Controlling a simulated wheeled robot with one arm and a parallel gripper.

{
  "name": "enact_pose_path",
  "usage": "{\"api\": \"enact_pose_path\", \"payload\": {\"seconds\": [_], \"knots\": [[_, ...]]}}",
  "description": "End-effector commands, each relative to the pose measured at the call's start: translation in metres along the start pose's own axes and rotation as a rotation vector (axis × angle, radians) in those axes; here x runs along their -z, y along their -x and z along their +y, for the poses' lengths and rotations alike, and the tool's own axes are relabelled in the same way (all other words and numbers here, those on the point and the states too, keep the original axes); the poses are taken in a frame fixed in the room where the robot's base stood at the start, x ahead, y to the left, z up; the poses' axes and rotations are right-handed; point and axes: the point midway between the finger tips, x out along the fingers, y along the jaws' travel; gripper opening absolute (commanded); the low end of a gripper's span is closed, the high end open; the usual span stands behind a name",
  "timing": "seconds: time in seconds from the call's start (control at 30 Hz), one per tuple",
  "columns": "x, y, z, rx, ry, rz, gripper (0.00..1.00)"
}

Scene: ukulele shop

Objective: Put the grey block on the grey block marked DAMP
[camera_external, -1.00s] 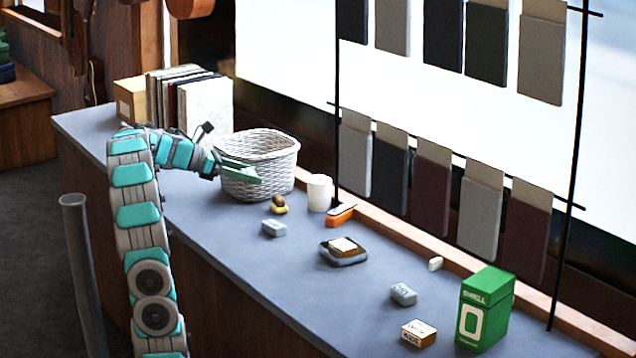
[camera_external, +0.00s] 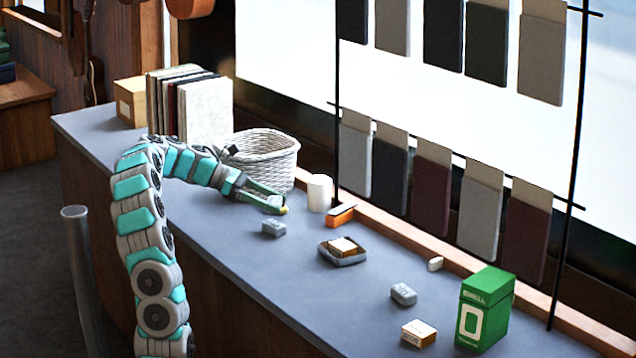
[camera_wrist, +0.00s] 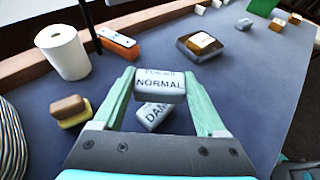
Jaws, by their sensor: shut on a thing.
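My gripper (camera_wrist: 160,78) is shut on a grey block marked NORMAL (camera_wrist: 160,86), which sits between the green fingers in the wrist view. The grey block marked DAMP (camera_wrist: 153,116) lies on the counter, partly hidden behind the held block. In the external view my gripper (camera_external: 277,206) is low over the counter, just behind and above the DAMP block (camera_external: 273,229). I cannot make out the held block there. From these views I cannot tell the exact gap between the two blocks.
A yellow and brown stack (camera_wrist: 70,110) lies left of the gripper in the wrist view. A white roll (camera_wrist: 63,53) and an orange block (camera_wrist: 118,44) stand behind. A tray (camera_external: 343,258), another grey block (camera_external: 403,294) and a wicker basket (camera_external: 270,150) share the counter (camera_external: 240,265).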

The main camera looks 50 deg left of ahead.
Motion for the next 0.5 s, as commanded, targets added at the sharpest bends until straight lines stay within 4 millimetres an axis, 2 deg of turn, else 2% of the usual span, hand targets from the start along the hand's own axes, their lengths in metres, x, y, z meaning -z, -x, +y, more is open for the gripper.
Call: {"api": "enact_pose_path", "payload": {"seconds": [0.27, 0.5], "knots": [[0.029, -0.012, -0.001, 0.002, 0.002, 0.0, 0.2], [0.031, -0.013, -0.001, 0.001, 0.0, 0.0, 0.2]]}}
